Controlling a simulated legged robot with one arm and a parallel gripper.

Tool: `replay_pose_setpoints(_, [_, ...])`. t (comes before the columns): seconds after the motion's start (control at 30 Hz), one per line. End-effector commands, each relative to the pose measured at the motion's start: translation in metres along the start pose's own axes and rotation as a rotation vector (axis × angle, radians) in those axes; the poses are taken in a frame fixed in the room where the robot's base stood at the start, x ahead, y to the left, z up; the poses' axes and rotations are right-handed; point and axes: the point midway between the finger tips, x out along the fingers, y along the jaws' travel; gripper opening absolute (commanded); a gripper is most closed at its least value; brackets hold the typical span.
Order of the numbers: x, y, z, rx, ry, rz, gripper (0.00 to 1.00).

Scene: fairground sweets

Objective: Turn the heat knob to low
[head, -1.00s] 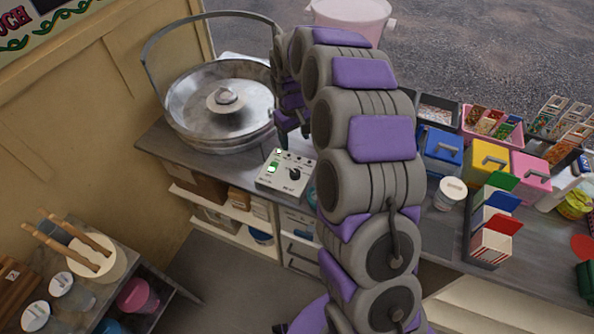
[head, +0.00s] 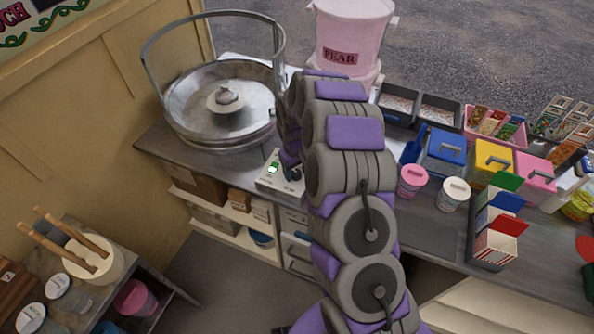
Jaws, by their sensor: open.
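The heat control box (head: 268,181) is a small pale box with a green lit switch (head: 273,168) at the front edge of the counter, just in front of the round metal floss pan (head: 222,105). Its dark knob is on the right part of its top and is now mostly hidden behind my arm, so I cannot tell where it points. My gripper (head: 291,172) is at the right part of the box, over or at the knob. It is small and partly covered by my arm; its jaws are open. I cannot tell whether it touches the knob.
A tall handle arches over the pan. A pink bucket marked PEAR (head: 352,35) stands behind my arm. A side table (head: 100,290) stands front left; floor between is clear.

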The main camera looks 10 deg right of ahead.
Motion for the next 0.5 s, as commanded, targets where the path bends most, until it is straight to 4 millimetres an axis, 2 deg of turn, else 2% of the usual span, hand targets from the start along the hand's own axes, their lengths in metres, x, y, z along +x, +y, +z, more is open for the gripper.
replay_pose_setpoints(0.37, [0.0049, 0.0015, 0.0003, 0.0, 0.001, -0.001, 0.64])
replay_pose_setpoints(0.5, [0.0051, 0.002, 0.0005, 0.0, 0.001, -0.002, 0.5])
